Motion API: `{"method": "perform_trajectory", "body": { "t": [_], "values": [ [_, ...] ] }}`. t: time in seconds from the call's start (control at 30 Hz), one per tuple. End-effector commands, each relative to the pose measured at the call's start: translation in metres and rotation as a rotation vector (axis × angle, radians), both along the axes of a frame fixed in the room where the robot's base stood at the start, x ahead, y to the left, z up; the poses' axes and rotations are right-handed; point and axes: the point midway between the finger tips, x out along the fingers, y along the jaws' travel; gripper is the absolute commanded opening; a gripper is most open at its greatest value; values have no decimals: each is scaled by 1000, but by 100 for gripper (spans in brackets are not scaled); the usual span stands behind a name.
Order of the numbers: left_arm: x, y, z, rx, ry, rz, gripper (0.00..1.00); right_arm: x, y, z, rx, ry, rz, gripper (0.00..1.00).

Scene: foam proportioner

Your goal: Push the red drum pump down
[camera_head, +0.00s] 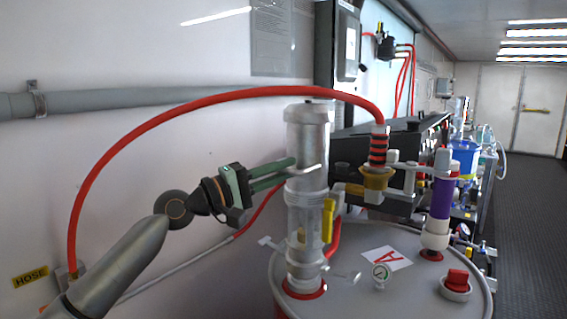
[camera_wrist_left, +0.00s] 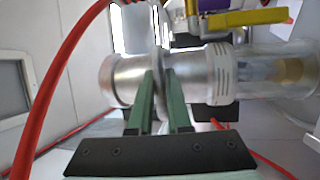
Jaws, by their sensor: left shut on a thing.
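The drum pump (camera_head: 306,143) is an upright silver cylinder with a clear lower section, set in a red ring on the drum lid. My left gripper (camera_head: 291,170) reaches it from the left. In the left wrist view the fingers (camera_wrist_left: 163,82) sit against a collar on the pump body (camera_wrist_left: 128,78). The far side of the pump is hidden. My right gripper is in neither view.
The grey drum lid (camera_head: 340,290) carries a paper marked A (camera_head: 386,258), a red cap (camera_head: 457,280) and a purple-bodied fitting (camera_head: 441,199). A red hose (camera_head: 180,112) arches over my left arm to a yellow-based connector (camera_head: 376,180). The floor at right (camera_head: 528,220) is clear.

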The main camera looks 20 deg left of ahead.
Motion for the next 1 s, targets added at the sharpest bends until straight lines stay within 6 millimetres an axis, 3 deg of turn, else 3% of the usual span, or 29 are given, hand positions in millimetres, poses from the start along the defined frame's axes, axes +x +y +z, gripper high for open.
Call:
{"method": "perform_trajectory", "body": {
  "t": [0.03, 0.1, 0.47, 0.5, 0.73, 1.0],
  "values": [
    [1, -2, -24, 7, 16, -6, 0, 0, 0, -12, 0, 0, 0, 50],
    [0, -2, -33, 7, 16, -6, 0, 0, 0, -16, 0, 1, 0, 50],
    [1, -2, -39, 13, 19, -5, 0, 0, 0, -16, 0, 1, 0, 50],
    [1, -2, -40, 13, 20, -5, 18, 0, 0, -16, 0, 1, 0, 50],
    [1, -2, -38, 11, 16, -4, 44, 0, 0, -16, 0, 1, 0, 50],
    [0, -1, -35, 7, 10, -2, 46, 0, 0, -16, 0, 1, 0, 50]
  ]
}}
